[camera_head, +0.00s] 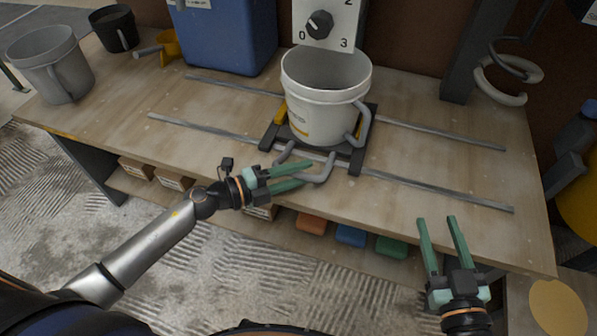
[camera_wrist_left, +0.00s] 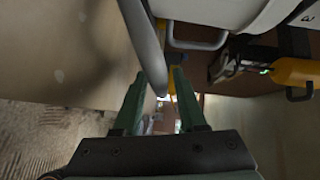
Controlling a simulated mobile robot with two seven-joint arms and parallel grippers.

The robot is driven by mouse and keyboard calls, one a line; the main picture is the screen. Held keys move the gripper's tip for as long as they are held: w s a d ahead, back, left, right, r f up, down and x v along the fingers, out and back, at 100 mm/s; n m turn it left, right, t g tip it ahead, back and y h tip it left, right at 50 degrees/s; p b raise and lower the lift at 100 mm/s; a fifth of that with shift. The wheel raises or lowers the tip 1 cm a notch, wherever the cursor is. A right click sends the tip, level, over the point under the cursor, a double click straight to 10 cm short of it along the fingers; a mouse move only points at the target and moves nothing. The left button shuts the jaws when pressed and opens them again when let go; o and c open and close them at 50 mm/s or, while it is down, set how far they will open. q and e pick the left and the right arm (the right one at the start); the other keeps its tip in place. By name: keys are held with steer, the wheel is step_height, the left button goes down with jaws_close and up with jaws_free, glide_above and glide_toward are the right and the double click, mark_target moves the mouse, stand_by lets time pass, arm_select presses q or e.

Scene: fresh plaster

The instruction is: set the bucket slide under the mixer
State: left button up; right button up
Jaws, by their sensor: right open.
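The bucket slide (camera_head: 357,157) is a dark frame with yellow marks, lying across two metal rails near the middle of the bench. A white bucket (camera_head: 318,112) with a grey handle stands upright on it. A bent grey pull handle (camera_head: 322,179) sticks out of the slide's front; it also shows in the left wrist view (camera_wrist_left: 147,42). My left gripper (camera_head: 309,173) is open at this handle, its fingers parted around or close beside the bar. My right gripper (camera_head: 437,219) is open and empty at the bench's front edge. The mixer's dial panel (camera_head: 327,22) is behind the bucket.
The rails (camera_head: 440,193) run left and right along the bench. A grey bucket (camera_head: 50,65), black bucket (camera_head: 115,28), yellow scoop (camera_head: 167,46) and blue bin (camera_head: 225,35) stand at back left. A grey spiral paddle (camera_head: 507,80) is at right. Coloured blocks (camera_head: 350,235) lie below the bench top.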

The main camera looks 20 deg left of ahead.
arm_select(q)
jaws_close()
stand_by(1.1)
